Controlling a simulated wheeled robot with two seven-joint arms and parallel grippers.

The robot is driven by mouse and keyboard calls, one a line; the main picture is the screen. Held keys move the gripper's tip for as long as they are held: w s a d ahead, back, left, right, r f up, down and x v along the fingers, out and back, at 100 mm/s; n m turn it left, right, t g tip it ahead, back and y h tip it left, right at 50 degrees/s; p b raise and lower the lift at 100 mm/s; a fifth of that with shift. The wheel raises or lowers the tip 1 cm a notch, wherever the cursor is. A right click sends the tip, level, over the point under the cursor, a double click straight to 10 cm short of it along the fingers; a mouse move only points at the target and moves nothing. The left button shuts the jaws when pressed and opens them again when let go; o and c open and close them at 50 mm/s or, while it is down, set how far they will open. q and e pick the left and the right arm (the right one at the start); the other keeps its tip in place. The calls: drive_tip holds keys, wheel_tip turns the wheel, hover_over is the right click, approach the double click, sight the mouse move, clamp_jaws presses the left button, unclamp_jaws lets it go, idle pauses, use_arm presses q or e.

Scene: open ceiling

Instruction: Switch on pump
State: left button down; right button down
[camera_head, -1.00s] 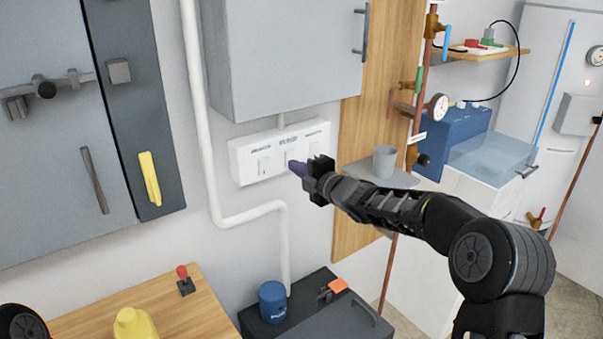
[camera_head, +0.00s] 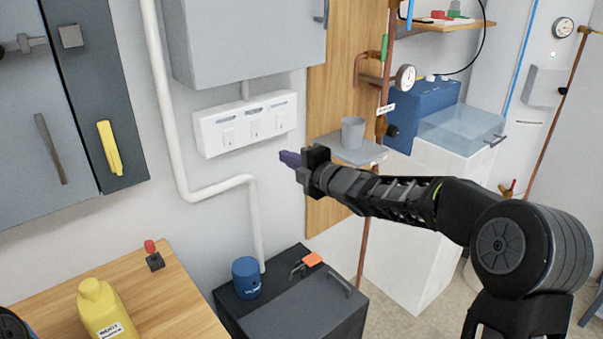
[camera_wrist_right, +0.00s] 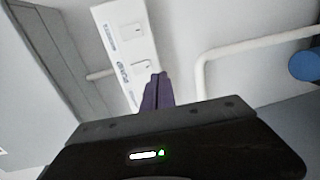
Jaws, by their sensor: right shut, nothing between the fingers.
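A white switch panel (camera_head: 207,133) with three labelled rocker switches is on the wall below the grey cabinet. Its labels are too small to read surely. It also shows, tilted, in the right wrist view (camera_wrist_right: 115,35). My right gripper (camera_head: 284,156) is shut and empty, its purple fingertips just below and right of the panel in the head view, apart from it. In the right wrist view the shut fingers (camera_wrist_right: 157,92) overlap the panel's lower end. My left gripper is not seen; only a dark part of my left arm shows at the lower left corner.
A grey wall cabinet (camera_head: 245,40) hangs above the panel. A white pipe (camera_head: 165,100) runs down left of it. A grey cup (camera_head: 352,132) stands on a small shelf to the right. A yellow bottle (camera_head: 103,310) and red-topped lever (camera_head: 152,250) are on the wooden table.

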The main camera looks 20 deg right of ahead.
drive_tip(key=v, duration=0.4)
drive_tip(key=shift+s+d+f, duration=0.1)
drive_tip(key=shift+d+f, duration=0.05)
drive_tip(key=shift+f, duration=0.2)
